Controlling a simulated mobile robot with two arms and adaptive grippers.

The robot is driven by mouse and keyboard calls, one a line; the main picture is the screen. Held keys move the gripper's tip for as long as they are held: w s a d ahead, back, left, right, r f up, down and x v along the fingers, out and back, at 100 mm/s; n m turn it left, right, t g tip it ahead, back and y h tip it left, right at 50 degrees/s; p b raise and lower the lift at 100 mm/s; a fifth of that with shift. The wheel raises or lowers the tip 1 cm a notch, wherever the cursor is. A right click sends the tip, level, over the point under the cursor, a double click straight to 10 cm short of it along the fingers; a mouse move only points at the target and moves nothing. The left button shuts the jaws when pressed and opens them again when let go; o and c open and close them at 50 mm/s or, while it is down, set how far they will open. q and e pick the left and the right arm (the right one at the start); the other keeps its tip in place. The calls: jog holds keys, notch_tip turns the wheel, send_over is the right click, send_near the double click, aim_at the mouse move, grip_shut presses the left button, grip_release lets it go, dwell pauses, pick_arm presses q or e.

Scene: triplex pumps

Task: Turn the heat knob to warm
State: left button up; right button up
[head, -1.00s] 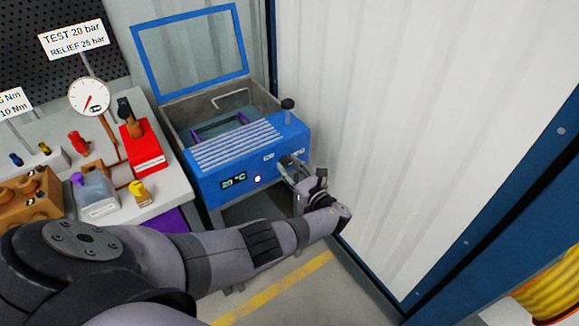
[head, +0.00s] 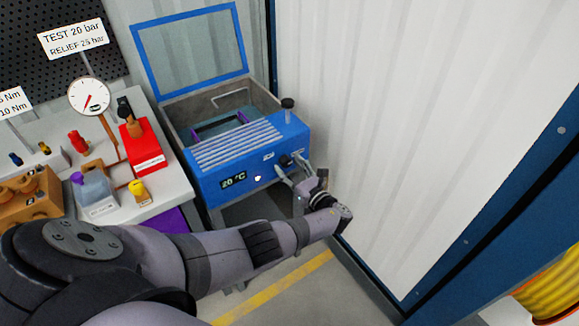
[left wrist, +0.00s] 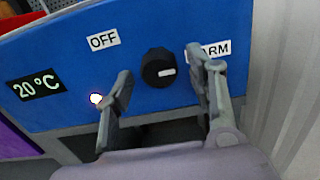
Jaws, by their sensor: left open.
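The heat knob (left wrist: 158,67) is a round black knob with a white mark on the blue front panel of the heater bath (head: 228,184). In the left wrist view the mark lies on its right side. An OFF label (left wrist: 103,39) is at its upper left. A WARM label (left wrist: 221,48), partly hidden by a finger, is at its upper right. The knob also shows in the head view (head: 286,160). My left gripper (left wrist: 160,68) is open, one finger on each side of the knob, with gaps visible. The display (left wrist: 36,87) reads 20 °C. My right gripper is not in view.
The bath's lid (head: 190,98) stands open. A bench (head: 172,178) with a gauge (head: 89,97) and a red block (head: 142,150) is at left. A pale corrugated wall (head: 390,130) rises close on the right.

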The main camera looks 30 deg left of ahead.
pick_arm(q)
jog(key=v, duration=1.1)
jog(key=shift+d, duration=0.25)
jog(key=shift+s+f, duration=0.1)
